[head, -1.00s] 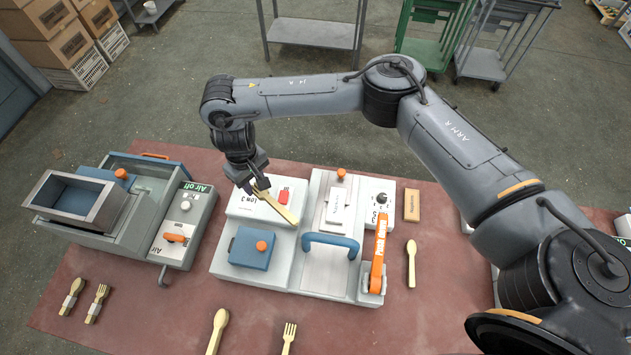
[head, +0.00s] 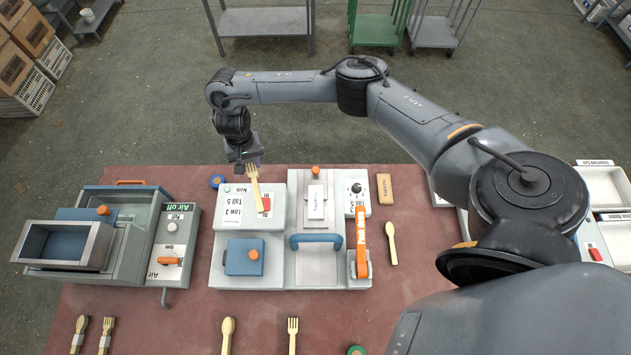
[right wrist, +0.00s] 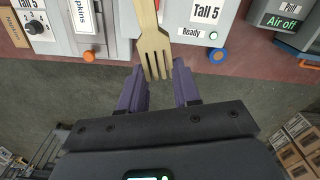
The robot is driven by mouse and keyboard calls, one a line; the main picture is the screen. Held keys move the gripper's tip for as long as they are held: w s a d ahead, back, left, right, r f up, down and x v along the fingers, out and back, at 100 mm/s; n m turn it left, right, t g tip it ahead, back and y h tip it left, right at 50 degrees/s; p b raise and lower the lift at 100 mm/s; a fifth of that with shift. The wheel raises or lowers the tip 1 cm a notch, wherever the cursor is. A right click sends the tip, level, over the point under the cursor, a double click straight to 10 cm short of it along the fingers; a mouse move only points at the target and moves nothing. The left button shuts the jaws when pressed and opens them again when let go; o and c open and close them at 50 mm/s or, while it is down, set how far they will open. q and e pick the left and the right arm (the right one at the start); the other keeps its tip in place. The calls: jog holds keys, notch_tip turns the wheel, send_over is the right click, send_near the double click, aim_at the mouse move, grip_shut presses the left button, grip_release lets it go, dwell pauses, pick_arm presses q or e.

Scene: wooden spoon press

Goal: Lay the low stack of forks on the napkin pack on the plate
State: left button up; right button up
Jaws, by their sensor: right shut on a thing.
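My right gripper (head: 246,167) is shut on the stack of wooden forks (head: 256,193), by the tined end. The handles point toward the front, over the white panel marked "Low 3" and "Tall 5". In the right wrist view, the fork tines (right wrist: 154,50) lie between my purple fingers (right wrist: 162,85). How many forks are stacked cannot be told. The white napkin pack (head: 316,200) lies on the pale plate (head: 316,268) of the press, right of the forks and apart from them. My left gripper is not in view.
A blue handle (head: 316,239) spans the plate, and an orange lever (head: 361,245) stands at its right. A blue block (head: 243,257) is at the left. A brown pack (head: 385,188) and a spoon (head: 391,243) lie to the right. Another fork (head: 292,335) lies in front.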

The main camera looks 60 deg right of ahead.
jog(key=s+d+f+m+p, duration=0.1)
jog(key=s+d+f+m, duration=0.15)
jog(key=s+d, duration=0.3)
jog(key=s+d+f+m, duration=0.1)
jog(key=s+d+f, duration=0.2)
jog(key=s+d, duration=0.25)
jog(key=s+d+f+b, duration=0.1)
jog(key=f, duration=0.2)
jog(key=s+d+f+b, duration=0.1)
jog(key=f, duration=0.3)
jog(key=s+d+f+b, duration=0.1)
jog(key=f+b, duration=0.1)
jog(key=f, duration=0.1)
jog(key=shift+s+f, duration=0.15)
jog(key=shift+f, duration=0.1)
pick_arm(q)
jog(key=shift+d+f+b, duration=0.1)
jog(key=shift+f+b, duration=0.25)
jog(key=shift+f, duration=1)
pick_arm(e)
jog(key=shift+f, duration=2.1)
jog(key=o, duration=1)
jog(key=shift+f, duration=0.1)
